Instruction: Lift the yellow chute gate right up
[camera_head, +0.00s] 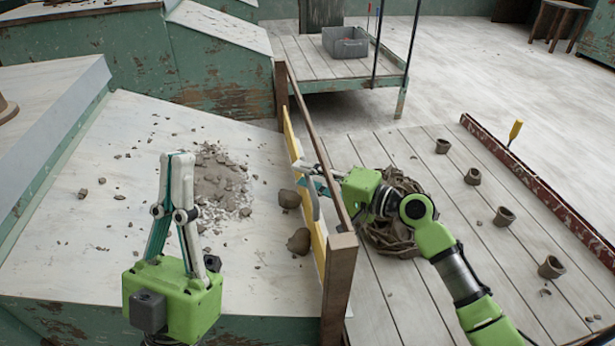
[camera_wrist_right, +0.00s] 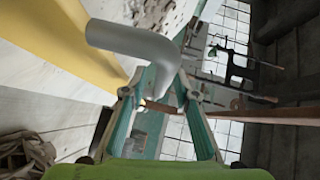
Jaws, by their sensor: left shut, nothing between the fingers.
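The yellow chute gate (camera_head: 313,235) is a long, thin panel standing along the right edge of the clay-strewn sloped surface, beside a brown wooden rail. A grey bent handle (camera_head: 315,200) sticks out from it; the handle fills the upper middle of the right wrist view (camera_wrist_right: 130,42), with the yellow panel (camera_wrist_right: 75,40) behind it. My right gripper (camera_head: 307,176) reaches over the rail from the right. Its fingers (camera_wrist_right: 165,85) close in on both sides of the handle's bent end and appear shut on it. My left gripper (camera_head: 178,157) is shut and empty, raised above the sloped surface.
Clay trimmings (camera_head: 218,185) and two larger lumps (camera_head: 298,240) lie left of the gate. The wooden rail (camera_head: 338,275) stands close on its right. Beyond it, a brown coiled heap (camera_head: 395,240) and several small pots (camera_head: 504,217) sit on planks.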

